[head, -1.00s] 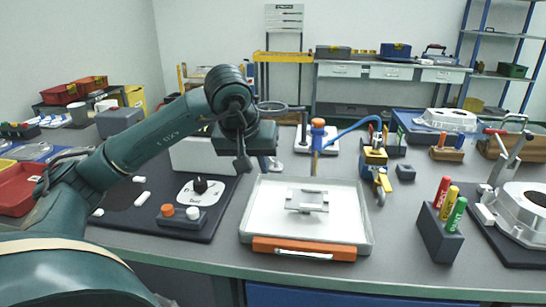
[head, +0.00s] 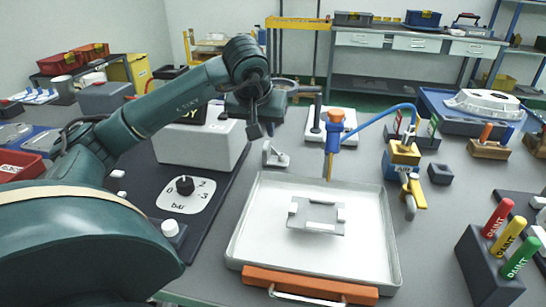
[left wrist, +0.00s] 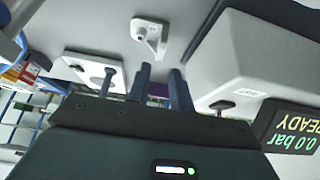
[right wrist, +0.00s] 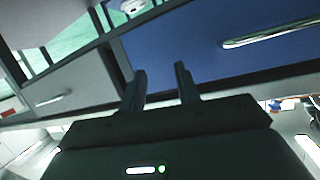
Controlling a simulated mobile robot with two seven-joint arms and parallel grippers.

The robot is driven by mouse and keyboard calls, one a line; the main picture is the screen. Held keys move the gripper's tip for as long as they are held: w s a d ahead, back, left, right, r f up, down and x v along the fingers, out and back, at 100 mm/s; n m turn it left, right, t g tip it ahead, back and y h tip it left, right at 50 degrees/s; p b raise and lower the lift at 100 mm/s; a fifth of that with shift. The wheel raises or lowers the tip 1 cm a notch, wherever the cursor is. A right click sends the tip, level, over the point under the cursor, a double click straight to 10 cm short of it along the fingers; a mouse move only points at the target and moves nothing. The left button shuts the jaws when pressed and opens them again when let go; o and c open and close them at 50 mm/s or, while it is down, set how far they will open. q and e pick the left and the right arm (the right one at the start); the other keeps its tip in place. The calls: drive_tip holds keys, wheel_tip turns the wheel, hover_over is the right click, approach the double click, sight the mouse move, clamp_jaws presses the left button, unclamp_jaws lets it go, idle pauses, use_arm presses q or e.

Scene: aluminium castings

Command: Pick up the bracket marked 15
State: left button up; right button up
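A flat grey bracket (head: 316,216) lies in the white tray (head: 240,226); I can read no number on it. A small pale angled bracket (head: 275,155) stands on the bench behind the tray; it also shows ahead of the fingers in the left wrist view (left wrist: 150,36), its mark unreadable. My left gripper (head: 254,131) hangs empty and open, up and left of the tray, apart from both brackets. Its two fingers show a gap in the left wrist view (left wrist: 161,80). My right gripper (right wrist: 160,82) is open and empty, facing blue and grey drawer fronts; the head view does not show it.
A white box with a display (head: 200,138) stands left of the tray. A blue-and-orange nozzle (head: 333,135) with a blue hose rises behind the tray. A paint marker block (head: 487,262) is at the right. Bare bench (head: 425,225) lies between tray and markers.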

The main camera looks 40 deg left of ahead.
sight(266, 144)
use_arm(q)
drive_tip(key=x, duration=0.3)
drive_tip(key=b+x, duration=0.1)
drive_tip(key=x, duration=0.4)
drive_tip(key=shift+f, duration=0.25)
clamp_jaws()
